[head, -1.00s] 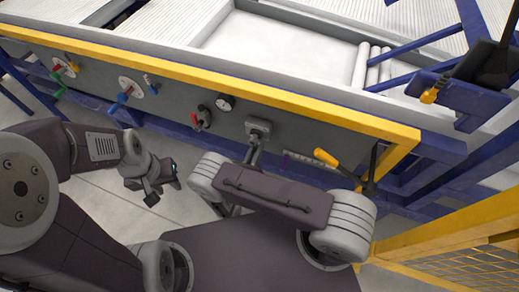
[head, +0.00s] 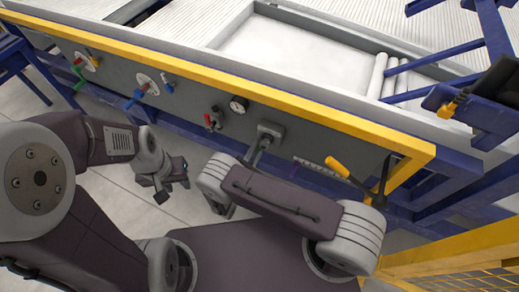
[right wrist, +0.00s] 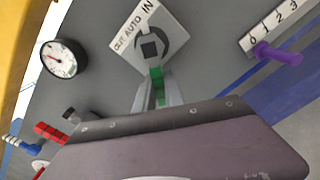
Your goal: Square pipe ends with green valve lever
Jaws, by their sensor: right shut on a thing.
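A green lever (right wrist: 156,85) comes down from the dark square hub of a selector plate (right wrist: 130,50) marked OUT, AUTO and IN. In the head view the same plate (head: 271,130) sits on the grey panel. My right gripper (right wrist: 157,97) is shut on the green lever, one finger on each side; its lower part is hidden. In the head view the fingers of my right gripper (head: 256,158) reach up to the plate, mostly hidden by my own arm. My left gripper (head: 173,187) hangs in front of the panel, apart from it, its fingers spread and empty.
A gauge (right wrist: 63,58) and a red handle (right wrist: 49,132) are left of the plate. A purple handle (right wrist: 278,53) on a numbered scale is right. A yellow-handled lever (head: 337,166) sticks out further right. A blue lever (head: 135,98) is further left on the panel.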

